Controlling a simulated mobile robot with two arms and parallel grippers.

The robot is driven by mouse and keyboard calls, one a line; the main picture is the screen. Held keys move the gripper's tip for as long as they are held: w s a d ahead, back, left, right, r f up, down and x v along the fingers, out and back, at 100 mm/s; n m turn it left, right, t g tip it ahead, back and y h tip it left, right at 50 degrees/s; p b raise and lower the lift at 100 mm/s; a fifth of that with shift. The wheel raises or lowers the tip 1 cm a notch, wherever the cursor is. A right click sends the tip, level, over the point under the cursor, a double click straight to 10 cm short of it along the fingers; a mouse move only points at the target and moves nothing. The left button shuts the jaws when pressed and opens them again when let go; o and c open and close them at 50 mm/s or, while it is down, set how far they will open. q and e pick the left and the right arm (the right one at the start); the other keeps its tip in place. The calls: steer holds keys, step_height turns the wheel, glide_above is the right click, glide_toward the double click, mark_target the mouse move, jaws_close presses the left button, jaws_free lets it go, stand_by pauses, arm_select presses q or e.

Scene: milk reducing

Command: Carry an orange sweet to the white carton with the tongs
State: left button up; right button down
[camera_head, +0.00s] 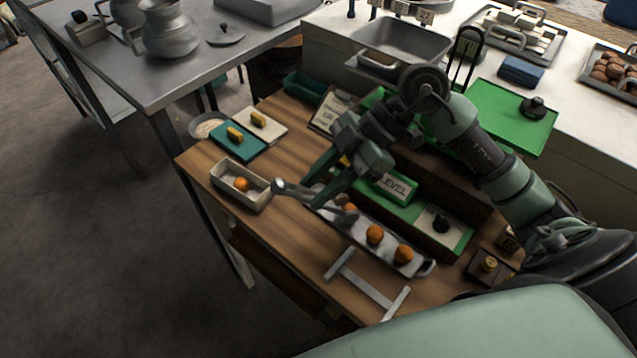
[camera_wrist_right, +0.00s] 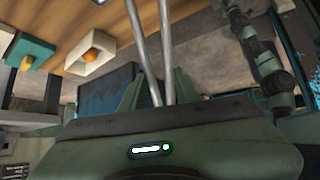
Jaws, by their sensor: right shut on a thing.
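The white carton (camera_head: 262,199) stands on the wooden table with one orange sweet (camera_head: 241,184) inside. The carton (camera_wrist_right: 73,67) and its sweet (camera_wrist_right: 91,54) also show in the right wrist view. A long tray (camera_head: 418,268) holds orange sweets (camera_head: 375,233); one (camera_head: 348,208) is partly covered by the tongs. My right gripper (camera_head: 325,183) is shut on the metal tongs (camera_head: 292,188), above the table between carton and tray. The tongs' rods (camera_wrist_right: 150,45) run forward from the fingers in the wrist view; their tips are cut off there. I see no sweet clearly between them.
A teal board (camera_head: 238,148) and a cream board with yellow blocks lie behind the carton. A green box marked LEVEL (camera_head: 397,186) stands behind the tray. A white H-shaped stand (camera_head: 366,287) is at the table's front. Bare wood lies in front of the carton.

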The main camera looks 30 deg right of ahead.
step_height(320, 180, up, 11)
steer(key=p, duration=0.9)
steer(key=shift+f+p, duration=0.15)
steer(key=shift+p, duration=0.15)
